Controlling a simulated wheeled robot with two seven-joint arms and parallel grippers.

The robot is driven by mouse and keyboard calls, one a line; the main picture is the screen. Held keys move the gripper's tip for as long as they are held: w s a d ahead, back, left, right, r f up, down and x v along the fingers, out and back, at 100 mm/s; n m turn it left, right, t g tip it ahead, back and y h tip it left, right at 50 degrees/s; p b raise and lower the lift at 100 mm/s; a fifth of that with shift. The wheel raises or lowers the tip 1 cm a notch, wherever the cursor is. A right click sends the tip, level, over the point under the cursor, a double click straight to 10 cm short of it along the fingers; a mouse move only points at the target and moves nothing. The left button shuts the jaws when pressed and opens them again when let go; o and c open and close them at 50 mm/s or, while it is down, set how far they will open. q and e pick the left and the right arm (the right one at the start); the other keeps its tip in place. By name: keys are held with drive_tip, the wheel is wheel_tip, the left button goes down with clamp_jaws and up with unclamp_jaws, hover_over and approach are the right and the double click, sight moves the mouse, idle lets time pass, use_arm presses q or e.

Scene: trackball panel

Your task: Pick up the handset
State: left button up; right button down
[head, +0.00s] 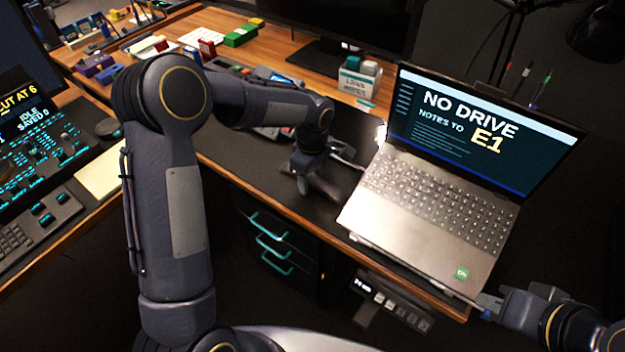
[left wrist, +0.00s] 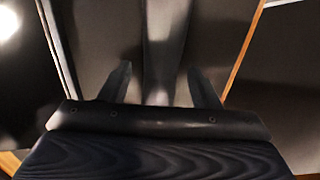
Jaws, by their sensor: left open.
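My left gripper (head: 320,178) is over the black desk mat, just left of the laptop. In the left wrist view my left gripper (left wrist: 158,78) is open, its two fingers apart. A long, dark, smooth bar (left wrist: 160,40), which looks like the handset, runs between the fingers and away from me. I cannot tell whether the fingers touch it. In the head view the handset is not clearly seen, as my left arm and gripper cover that area. My right gripper (head: 489,304) is at the laptop's front right corner; its finger gap is not clear.
An open laptop (head: 430,200) stands right of my left gripper, near the desk's front edge. A white box (head: 358,82) and a monitor stand behind. A drawer unit (head: 270,245) is below the desk. A control panel (head: 40,160) is at the left.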

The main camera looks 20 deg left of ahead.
use_arm(q)
drive_tip(key=shift+f, duration=0.25)
drive_tip(key=c, duration=1.2)
drive_tip(key=shift+o, duration=0.2)
drive_tip(key=shift+r, duration=0.1)
